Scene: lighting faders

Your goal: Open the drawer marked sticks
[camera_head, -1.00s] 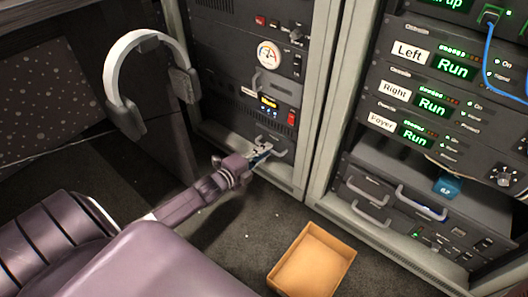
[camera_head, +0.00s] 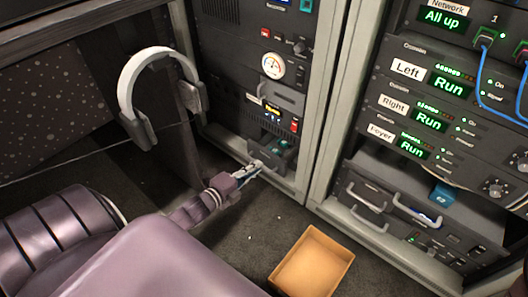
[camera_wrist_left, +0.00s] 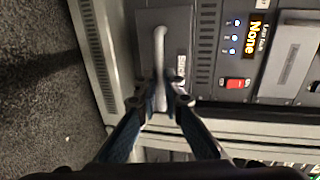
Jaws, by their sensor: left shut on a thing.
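The drawer (camera_head: 270,151) is low in the left rack, and its front stands a little out from the rack. Something teal shows inside it. In the left wrist view a pale handle (camera_wrist_left: 160,50) runs along the dark drawer front, next to a small white label (camera_wrist_left: 181,67) whose lettering is blurred, seemingly "Sticks". My left gripper (camera_head: 257,165) is at the handle. In the left wrist view my gripper (camera_wrist_left: 160,97) is shut on one end of the handle. My right gripper is not in view.
An orange open box (camera_head: 313,262) stands on the floor in front of the racks. Headphones (camera_head: 150,90) hang at the left. The right rack holds two handles (camera_head: 370,196) and a blue block (camera_head: 443,194). Floor between my arm and the box is clear.

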